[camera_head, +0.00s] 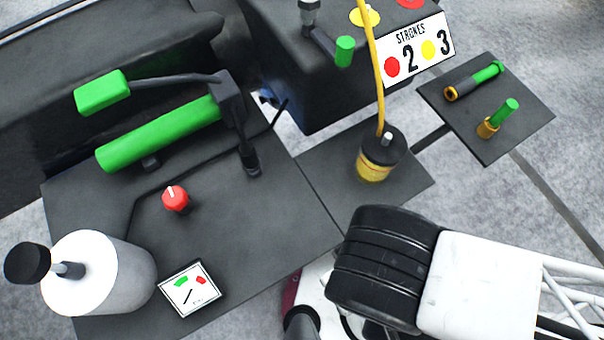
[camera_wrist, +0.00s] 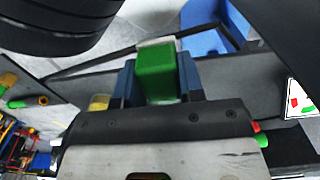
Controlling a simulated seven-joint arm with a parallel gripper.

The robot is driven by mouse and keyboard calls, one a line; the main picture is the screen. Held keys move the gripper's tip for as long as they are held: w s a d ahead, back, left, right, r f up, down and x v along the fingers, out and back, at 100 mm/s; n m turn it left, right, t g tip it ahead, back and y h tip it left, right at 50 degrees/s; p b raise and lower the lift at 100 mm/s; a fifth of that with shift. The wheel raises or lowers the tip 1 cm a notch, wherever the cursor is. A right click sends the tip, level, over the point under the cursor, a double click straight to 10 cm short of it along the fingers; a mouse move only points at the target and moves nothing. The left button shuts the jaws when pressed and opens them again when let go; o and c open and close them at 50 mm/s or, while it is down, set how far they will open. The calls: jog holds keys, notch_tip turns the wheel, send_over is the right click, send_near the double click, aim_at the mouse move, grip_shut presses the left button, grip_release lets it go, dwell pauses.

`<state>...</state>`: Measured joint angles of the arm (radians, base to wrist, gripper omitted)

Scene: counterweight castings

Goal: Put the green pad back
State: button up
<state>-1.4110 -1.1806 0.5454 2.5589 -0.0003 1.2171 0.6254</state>
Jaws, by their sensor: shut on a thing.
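My gripper (camera_wrist: 158,85) shows in the wrist view, its two blue fingers shut on a green pad (camera_wrist: 157,75). The pad is a small green block with a pale grey-white strip along its far edge. It sits between the fingers and sticks out a little beyond them. In the head view I cannot make out the gripper or the held pad; my arm covers the lower right. A different green block (camera_head: 102,92) sits on the end of a dark lever at the left, above a long green cylinder (camera_head: 158,135).
A dark panel carries a red knob (camera_head: 175,198), a gauge (camera_head: 189,288) and a white cylinder (camera_head: 98,275) with a black knob. A yellow-banded canister (camera_head: 378,158) with a yellow hose stands right of it. A dark plate (camera_head: 520,120) holds two green-handled pieces. A numbered sign (camera_head: 418,50) stands behind.

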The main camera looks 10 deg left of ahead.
jog(key=shift+a, duration=0.1)
dwell(0.5)
send_over(269, 234)
jog(key=shift+f, duration=0.75)
dwell(0.5)
jog(key=shift+f, duration=1.75)
jog(key=shift+s+f, duration=0.1)
jog(key=shift+f, duration=0.1)
jog(key=o, duration=1)
jog(key=shift+r, duration=0.2)
